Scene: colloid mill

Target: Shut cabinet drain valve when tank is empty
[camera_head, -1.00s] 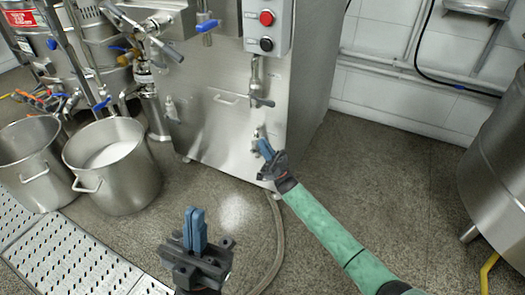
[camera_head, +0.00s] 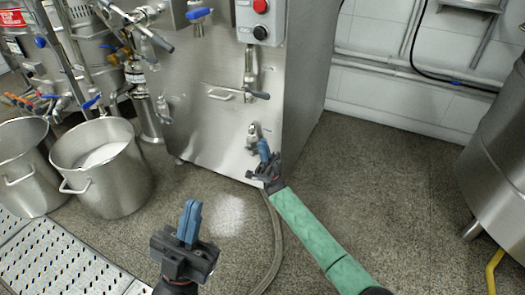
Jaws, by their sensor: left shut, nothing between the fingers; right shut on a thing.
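The steel cabinet (camera_head: 205,125) stands in the middle of the view. Its small drain valve (camera_head: 254,133) sits low on the front near the right edge. My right gripper (camera_head: 264,151) is at this valve, its blue fingers shut on the valve handle. The fingers and gripper body hide the handle, so its angle cannot be told. My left gripper (camera_head: 189,220) is shut and empty, fingers pointing up, in front of the cabinet and well apart from it. The tank's inside is not visible.
Another valve (camera_head: 251,80) is higher on the cabinet, below a red-and-black button box (camera_head: 260,20). Two steel pots (camera_head: 125,180) stand at left beside a perforated grate (camera_head: 70,262). A hose (camera_head: 277,240) lies on the floor. A large steel vessel (camera_head: 498,160) is at right.

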